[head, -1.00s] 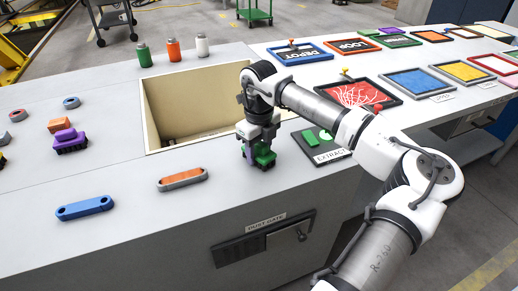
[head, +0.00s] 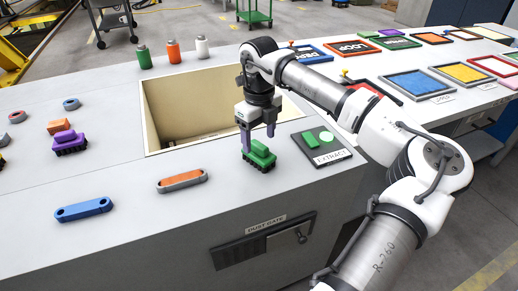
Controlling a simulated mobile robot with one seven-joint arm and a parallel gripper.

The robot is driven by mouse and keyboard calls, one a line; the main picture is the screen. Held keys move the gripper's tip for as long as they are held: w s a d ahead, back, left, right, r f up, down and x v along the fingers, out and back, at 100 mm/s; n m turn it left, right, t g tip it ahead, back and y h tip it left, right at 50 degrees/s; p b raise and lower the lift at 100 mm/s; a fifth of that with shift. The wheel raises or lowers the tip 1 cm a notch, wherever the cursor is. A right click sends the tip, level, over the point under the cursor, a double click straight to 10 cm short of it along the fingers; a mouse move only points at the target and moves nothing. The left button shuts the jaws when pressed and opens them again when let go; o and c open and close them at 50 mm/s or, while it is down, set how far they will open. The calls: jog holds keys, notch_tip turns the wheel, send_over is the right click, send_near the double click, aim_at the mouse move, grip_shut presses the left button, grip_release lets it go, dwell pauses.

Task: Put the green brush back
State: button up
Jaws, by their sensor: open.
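The green brush (head: 260,153) stands upright on the grey worktop, bristles down, just right of the front right corner of the sunken bin. My gripper (head: 257,143) is open right above the brush, its purple fingers spread and pointing down. The fingers appear clear of the brush's top or beside its upper part; contact cannot be told. A purple brush (head: 69,142) of the same shape stands at the left of the worktop, with an orange block (head: 58,126) behind it.
The open bin (head: 150,110) lies behind and left of my gripper. An EXTRACT panel (head: 322,146) with green buttons is to the right. Orange-grey (head: 183,181) and blue (head: 84,209) links lie in front. Bottles (head: 174,50) stand behind the bin. Worktop between links and brush is clear.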

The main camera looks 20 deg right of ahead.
aim_at(259, 144)
notch_tip(259, 144, up, 7)
jog(key=shift+f, duration=0.1)
